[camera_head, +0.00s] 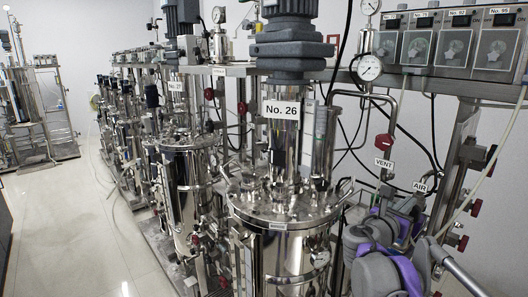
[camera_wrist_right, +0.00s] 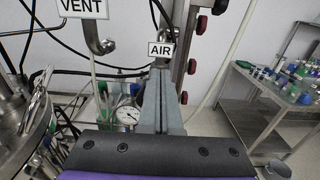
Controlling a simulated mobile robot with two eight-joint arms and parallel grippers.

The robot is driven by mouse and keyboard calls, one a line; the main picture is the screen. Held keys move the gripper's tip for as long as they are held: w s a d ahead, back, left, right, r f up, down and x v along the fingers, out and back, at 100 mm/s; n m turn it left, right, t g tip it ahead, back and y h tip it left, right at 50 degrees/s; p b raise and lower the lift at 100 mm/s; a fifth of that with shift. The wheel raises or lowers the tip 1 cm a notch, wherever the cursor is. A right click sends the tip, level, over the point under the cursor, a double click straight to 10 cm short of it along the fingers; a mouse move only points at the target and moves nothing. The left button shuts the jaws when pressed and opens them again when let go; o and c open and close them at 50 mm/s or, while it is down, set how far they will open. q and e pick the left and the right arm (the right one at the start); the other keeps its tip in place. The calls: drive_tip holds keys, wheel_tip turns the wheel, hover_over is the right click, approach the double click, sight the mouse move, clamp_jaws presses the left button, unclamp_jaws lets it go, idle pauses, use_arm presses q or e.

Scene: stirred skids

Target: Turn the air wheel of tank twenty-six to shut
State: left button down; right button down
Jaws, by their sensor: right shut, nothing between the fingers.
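Tank twenty-six (camera_head: 278,262) is the shiny steel vessel in the middle of the head view, with a "No. 26" label (camera_head: 283,109). The "AIR" tag (camera_head: 422,186) hangs to its right, beside the "VENT" tag (camera_head: 384,163). In the right wrist view the "AIR" tag (camera_wrist_right: 161,49) is just above the fingertips. My right gripper (camera_head: 411,207) is beneath the tag in the head view. In the right wrist view my right gripper (camera_wrist_right: 160,78) has its grey fingers together and empty. The air wheel cannot be made out; the gripper may cover it. My left gripper is not in view.
Red knobs (camera_head: 475,207) line the steel post right of the gripper. A gauge (camera_wrist_right: 127,115) and hoses are close left of the fingers. Tank No. 27 (camera_head: 182,185) stands left of tank twenty-six. A bench (camera_wrist_right: 275,105) with bottles is at the right. Floor is clear at left.

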drive_tip(key=shift+s+d+f, duration=0.1)
drive_tip(key=shift+s+d, duration=0.3)
drive_tip(key=shift+s, duration=0.1)
drive_tip(key=shift+s+d+f, duration=0.1)
idle(0.5)
drive_tip(key=shift+s+d+r+p, duration=0.1)
drive_tip(key=shift+s+r+p, duration=0.05)
drive_tip(key=shift+r+p, duration=0.3)
drive_tip(key=shift+s+a+f, duration=0.1)
drive_tip(key=shift+s+a, duration=0.1)
drive_tip(key=shift+a, duration=0.15)
drive_tip(key=v, duration=0.5)
drive_tip(key=shift+s, duration=0.15)
